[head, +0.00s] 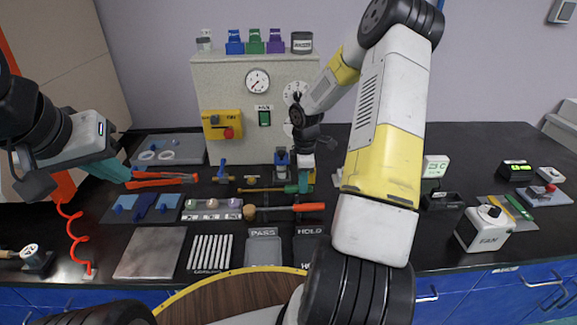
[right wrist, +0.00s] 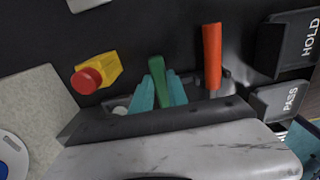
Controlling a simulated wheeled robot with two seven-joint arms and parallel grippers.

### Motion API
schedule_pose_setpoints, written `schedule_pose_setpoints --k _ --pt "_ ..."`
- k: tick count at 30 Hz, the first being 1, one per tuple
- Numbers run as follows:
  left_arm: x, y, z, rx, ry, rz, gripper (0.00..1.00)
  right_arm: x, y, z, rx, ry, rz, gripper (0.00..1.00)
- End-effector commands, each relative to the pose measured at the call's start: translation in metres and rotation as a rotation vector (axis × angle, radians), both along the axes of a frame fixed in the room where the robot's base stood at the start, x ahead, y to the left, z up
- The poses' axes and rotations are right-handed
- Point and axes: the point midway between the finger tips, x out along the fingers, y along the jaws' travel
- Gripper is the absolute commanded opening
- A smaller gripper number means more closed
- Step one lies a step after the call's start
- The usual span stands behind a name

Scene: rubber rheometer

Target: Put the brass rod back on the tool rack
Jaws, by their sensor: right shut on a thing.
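My right gripper (head: 303,185) is low over the bench in front of the grey machine. In the right wrist view its teal fingers (right wrist: 163,92) are shut on the green handle (right wrist: 157,68) of the brass rod. In the head view the thin brass rod (head: 262,190) points left from the gripper, about level with the bench. I cannot tell whether it touches anything below. The tool rack is not clearly made out against the black bench. My left gripper (head: 118,171) is at the left, beside a red-orange two-pronged tool (head: 165,179); its jaw gap is unclear.
An orange-handled tool (head: 295,208) lies just in front of the rod. A yellow box with a red button (right wrist: 92,76) is close to the right gripper. PASS (head: 263,248) and HOLD (head: 311,240) trays stand nearer the front. A white fan box (head: 482,229) is at the right.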

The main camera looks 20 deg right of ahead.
Motion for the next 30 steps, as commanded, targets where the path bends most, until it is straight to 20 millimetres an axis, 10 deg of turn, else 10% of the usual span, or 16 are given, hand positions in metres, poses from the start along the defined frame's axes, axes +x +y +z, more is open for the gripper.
schedule_pose_setpoints --k 9,10,13,20,27,30 --pt "0.0000 0.0000 0.0000 0.000 0.000 0.000 0.00 0.0000 0.0000 -0.0011 0.000 0.000 0.000 0.00" --pt "0.0000 0.0000 0.0000 0.000 0.000 0.000 0.00 0.0000 0.0000 -0.0011 0.000 0.000 0.000 0.25" --pt "0.0000 0.0000 0.0000 0.000 0.000 0.000 0.00 0.0000 0.0000 -0.0011 0.000 0.000 0.000 0.45" --pt "0.0000 0.0000 0.0000 0.000 0.000 0.000 0.00 0.0000 -0.0001 -0.0010 0.000 0.000 0.000 0.45" --pt "0.0000 0.0000 0.0000 0.000 0.000 0.000 0.00 -0.0001 -0.0001 -0.0011 0.000 0.000 0.000 0.91" --pt "0.0000 0.0000 0.0000 0.000 0.000 0.000 0.00 -0.0001 -0.0001 -0.0011 0.000 0.000 0.000 0.91"
